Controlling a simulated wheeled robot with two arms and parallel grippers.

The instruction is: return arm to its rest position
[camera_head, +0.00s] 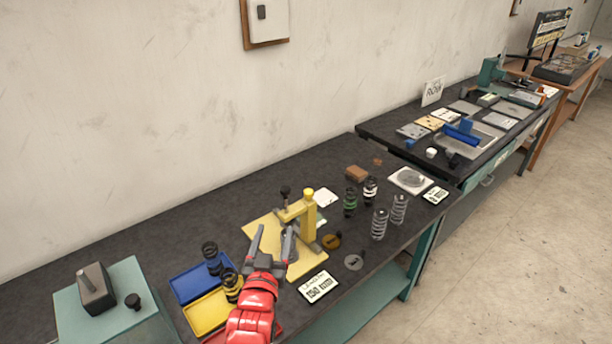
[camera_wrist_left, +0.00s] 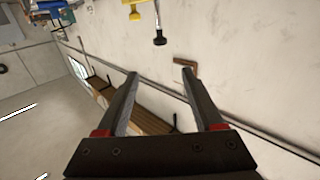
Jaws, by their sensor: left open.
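My left gripper (camera_head: 271,243) is above the dark workbench, in front of the yellow clamp fixture (camera_head: 309,215) in the head view. Its red arm comes in from the bottom edge. The fingers are spread apart with nothing seen between them. In the left wrist view the same gripper (camera_wrist_left: 160,85) shows two open fingers with wall and a wooden bench behind them. My right gripper is not in either view.
A blue tray (camera_head: 187,287) and a yellow tray (camera_head: 207,314) with black springs lie left of my gripper. Several springs (camera_head: 379,224) stand to the right. A second bench (camera_head: 400,146) stands beyond.

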